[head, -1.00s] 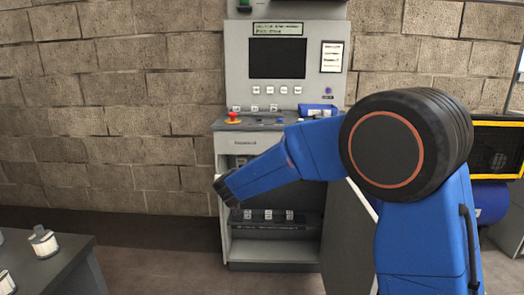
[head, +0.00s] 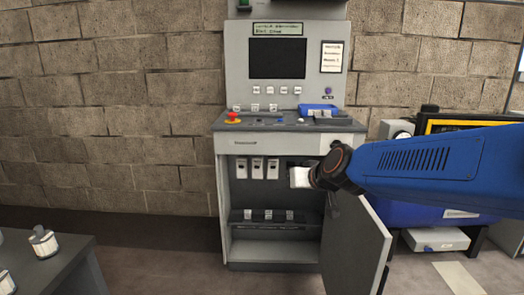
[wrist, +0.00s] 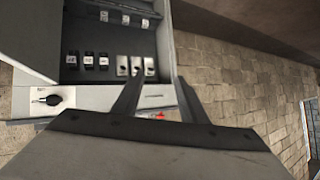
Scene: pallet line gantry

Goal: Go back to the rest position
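My arm comes in from the right in the head view and ends in front of the open grey control cabinet (head: 228,190). Its dark wrist is beside the right part of the compartment, and the gripper's fingers are mostly hidden there. In the wrist view my gripper (wrist: 159,85) shows two dark fingers spread apart with nothing between them. The cabinet lies beyond them, with dark and light switch modules (wrist: 136,65) inside.
The cabinet door (head: 355,235) hangs open at the lower right. A red emergency button (head: 233,118) and a blue tray (head: 318,109) are on the console. A dark table (head: 70,265) with small parts stands lower left. A brick wall is behind.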

